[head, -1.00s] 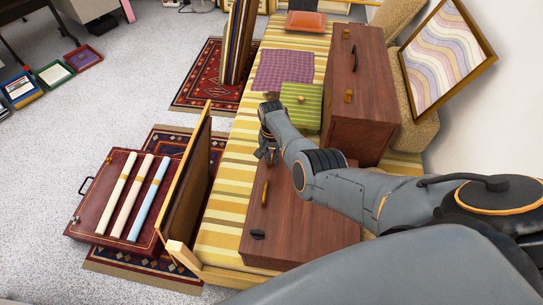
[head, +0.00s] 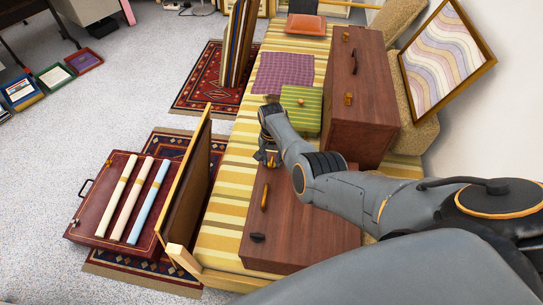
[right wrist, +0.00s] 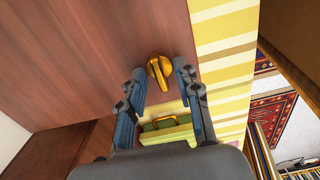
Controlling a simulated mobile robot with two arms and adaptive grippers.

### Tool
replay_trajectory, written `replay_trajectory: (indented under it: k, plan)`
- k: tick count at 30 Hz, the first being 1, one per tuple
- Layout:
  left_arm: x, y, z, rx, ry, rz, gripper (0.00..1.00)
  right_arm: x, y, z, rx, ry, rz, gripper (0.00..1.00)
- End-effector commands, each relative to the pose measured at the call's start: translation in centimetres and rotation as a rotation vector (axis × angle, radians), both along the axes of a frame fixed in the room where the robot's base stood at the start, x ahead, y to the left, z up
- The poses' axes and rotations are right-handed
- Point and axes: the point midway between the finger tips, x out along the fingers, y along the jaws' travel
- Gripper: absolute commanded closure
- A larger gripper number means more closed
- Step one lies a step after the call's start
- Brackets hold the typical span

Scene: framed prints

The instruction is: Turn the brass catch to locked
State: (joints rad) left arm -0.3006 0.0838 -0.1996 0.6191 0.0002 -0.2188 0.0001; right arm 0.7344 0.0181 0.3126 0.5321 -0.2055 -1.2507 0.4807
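The brass catch (right wrist: 159,70) is a round piece with a raised bar, on the brown wooden face of a case near its edge. In the right wrist view the bar stands roughly upright, tilted a little. My right gripper (right wrist: 160,74) is open, with one finger on each side of the catch; I cannot tell whether they touch it. In the head view the right gripper (head: 268,158) is at the far end of the lower wooden case (head: 300,230) and mostly hides the catch. My left gripper is not in view.
The case lies on a yellow striped bench (head: 218,210). A brass handle (head: 265,195) and a dark fitting (head: 257,237) are on it. A taller wooden case (head: 370,110) and a green striped item (head: 301,115) stand close by. A framed panel (head: 187,190) leans at the left.

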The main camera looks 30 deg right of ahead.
Motion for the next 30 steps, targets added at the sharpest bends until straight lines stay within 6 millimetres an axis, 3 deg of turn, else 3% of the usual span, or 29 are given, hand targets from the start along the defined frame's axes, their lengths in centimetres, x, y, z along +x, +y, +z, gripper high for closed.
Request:
replay_trajectory:
  k: [8,22,30]
  plan:
    - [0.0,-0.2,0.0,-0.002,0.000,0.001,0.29,0.1,0.0,1.9,-0.001,-0.003,0.000,0.67]
    - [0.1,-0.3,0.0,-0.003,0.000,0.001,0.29,0.1,0.0,10.3,-0.001,-0.003,0.000,0.67]
    - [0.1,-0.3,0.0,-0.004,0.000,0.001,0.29,0.0,0.0,12.0,0.000,0.000,0.000,0.67]
